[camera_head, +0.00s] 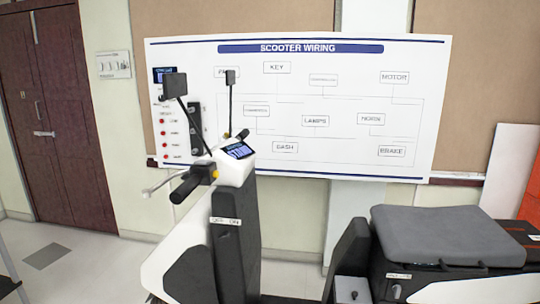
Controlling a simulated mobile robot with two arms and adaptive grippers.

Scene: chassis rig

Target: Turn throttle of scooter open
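A white and black scooter (233,215) stands in front of me, its steering column left of centre. A black handlebar grip (185,188) with a silver lever (160,182) points toward me on the near side. The far grip (243,134) is small and partly hidden behind the dash display (239,150). I cannot tell from this view which grip is the throttle or how far it is turned. Two black mirrors, a near one (175,86) and a far one (230,77), rise on stalks above the handlebar. Neither gripper is in view.
The scooter's grey seat (445,236) is at the right. A white wiring board (330,105) stands behind the scooter, with a panel of red buttons at its left. A dark brown door (60,110) is at the left. Floor (85,262) is open left of the scooter.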

